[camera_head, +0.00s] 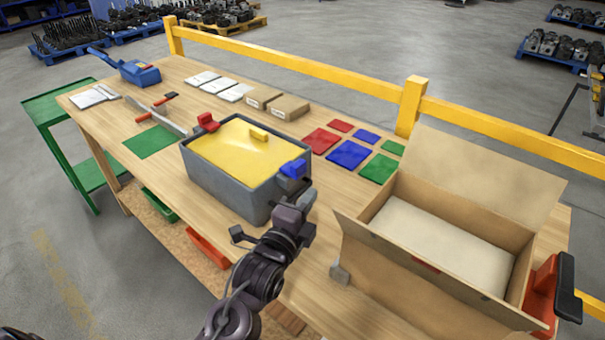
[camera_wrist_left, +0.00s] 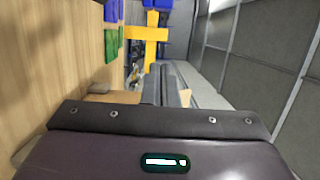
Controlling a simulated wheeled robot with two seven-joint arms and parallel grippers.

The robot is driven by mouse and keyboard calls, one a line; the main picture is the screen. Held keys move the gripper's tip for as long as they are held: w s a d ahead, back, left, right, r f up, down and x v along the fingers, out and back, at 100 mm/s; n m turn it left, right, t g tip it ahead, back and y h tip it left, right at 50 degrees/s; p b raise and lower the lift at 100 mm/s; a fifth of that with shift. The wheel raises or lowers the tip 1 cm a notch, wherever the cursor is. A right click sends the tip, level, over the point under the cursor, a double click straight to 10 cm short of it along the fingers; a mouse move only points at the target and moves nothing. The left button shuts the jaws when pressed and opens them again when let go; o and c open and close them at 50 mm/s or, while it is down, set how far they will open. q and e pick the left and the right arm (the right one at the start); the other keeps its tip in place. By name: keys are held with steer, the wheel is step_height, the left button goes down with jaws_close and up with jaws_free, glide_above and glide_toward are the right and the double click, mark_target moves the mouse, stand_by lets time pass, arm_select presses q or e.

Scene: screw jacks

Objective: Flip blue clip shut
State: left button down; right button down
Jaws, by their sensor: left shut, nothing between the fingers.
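The grey crate (camera_head: 225,192) stands on the table with a yellow lid (camera_head: 235,150) in its top. The blue clip (camera_head: 293,168) is at the crate's right end, on the rim; whether it lies fully down is hard to tell. A red clip (camera_head: 207,122) is at the left end. My left gripper (camera_head: 293,188) is shut and empty, right at the blue clip's near side; I cannot tell if they touch. In the left wrist view the shut fingers (camera_wrist_left: 168,85) point away, and the clip cannot be made out. My right gripper is out of view.
An open cardboard box (camera_head: 440,240) stands to the right of my arm. Red, blue and green mats (camera_head: 349,154) lie behind the crate. A yellow rail (camera_head: 300,65) runs along the table's back. A strip of bare wood lies between crate and box.

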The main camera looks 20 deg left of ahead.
mark_target(291, 170)
arm_select(q)
steer(key=w+a+p, duration=0.2)
steer(key=w+a, duration=0.1)
steer(key=w, duration=0.3)
steer(key=shift+w, duration=0.15)
steer(key=shift+a, duration=0.1)
steer(key=a, duration=0.1)
steer(key=w+a, duration=0.1)
steer(key=a, duration=0.1)
steer(key=shift+w+a, duration=0.1)
steer(key=shift+a, duration=0.15)
